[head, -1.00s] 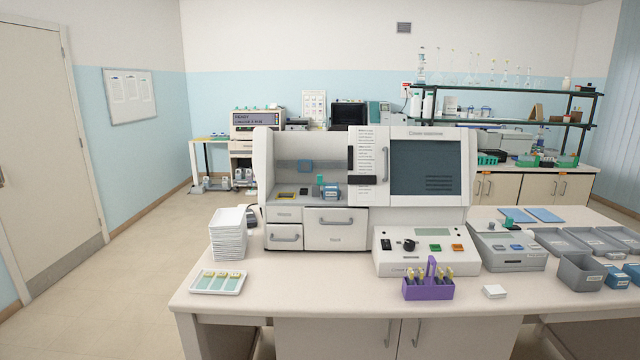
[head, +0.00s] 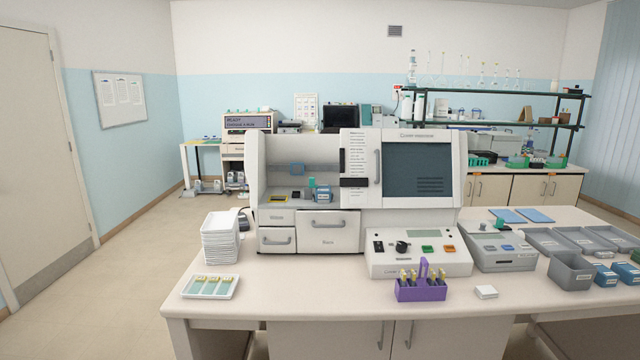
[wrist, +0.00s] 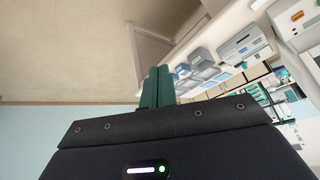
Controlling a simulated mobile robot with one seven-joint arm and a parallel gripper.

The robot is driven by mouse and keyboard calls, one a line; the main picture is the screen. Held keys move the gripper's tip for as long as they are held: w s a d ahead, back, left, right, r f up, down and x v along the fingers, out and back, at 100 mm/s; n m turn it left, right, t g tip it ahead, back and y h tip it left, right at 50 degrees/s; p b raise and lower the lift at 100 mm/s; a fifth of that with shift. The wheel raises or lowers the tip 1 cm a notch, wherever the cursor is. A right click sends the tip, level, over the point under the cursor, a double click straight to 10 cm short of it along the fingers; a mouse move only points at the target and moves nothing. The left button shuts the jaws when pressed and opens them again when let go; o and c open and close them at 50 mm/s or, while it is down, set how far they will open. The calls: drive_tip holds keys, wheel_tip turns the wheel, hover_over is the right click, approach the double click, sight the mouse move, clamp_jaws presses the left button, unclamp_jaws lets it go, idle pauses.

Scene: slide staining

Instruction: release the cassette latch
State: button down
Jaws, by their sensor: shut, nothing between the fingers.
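The stainer machine (head: 412,215) stands on the bench in the head view, with an open bay at its left. In the bay sits a small blue cassette-like block (head: 323,193) with a green piece (head: 312,182) beside it. A latch is too small to make out. My gripper (wrist: 157,72) shows only in the wrist view, its green fingers shut and empty. It is in the air, apart from the bench things, and is out of the head view.
A purple rack (head: 421,292) with several vials stands in front of the control panel (head: 418,262). A slide tray (head: 210,286) and stacked white trays (head: 221,240) are at left. Grey bins (head: 571,273) are at right. The bench front is mostly clear.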

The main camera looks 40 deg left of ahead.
drive_tip(key=w+a+r+t+y, duration=0.1)
drive_tip(key=w+a+r+y, duration=0.1)
drive_tip(key=w+a, duration=0.6)
drive_tip(key=w+a+r+t+y, duration=0.1)
drive_tip(key=w+a+r+y, duration=0.2)
drive_tip(key=a, duration=0.9)
drive_tip(key=w+a+r+t, duration=0.1)
drive_tip(key=w+a+r, duration=0.1)
drive_tip(key=w+a, duration=0.7)
drive_tip(key=a+m+y, duration=0.1)
drive_tip(key=a+y, duration=0.2)
drive_tip(key=a, duration=1.3)
drive_tip(key=s+a+f+m+y, duration=0.15)
drive_tip(key=s+a, duration=0.25)
drive_tip(key=a, duration=0.9)
drive_tip(key=s+a+f+m+y, duration=0.1)
drive_tip(key=s+a+f+y, duration=0.2)
drive_tip(key=a, duration=0.9)
drive_tip(key=s+a+f+m+y, duration=0.1)
drive_tip(key=s+a+f, duration=0.3)
drive_tip(key=a, duration=0.9)
drive_tip(key=m, duration=0.2)
approach(320, 190)
wheel_tip(320, 190, up, 3)
drive_tip(key=shift+d+f+y, duration=0.1)
drive_tip(key=shift+f+y, duration=0.15)
drive_tip(key=shift+y, duration=0.1)
drive_tip(key=shift+w, duration=0.1)
drive_tip(key=shift+x, duration=5)
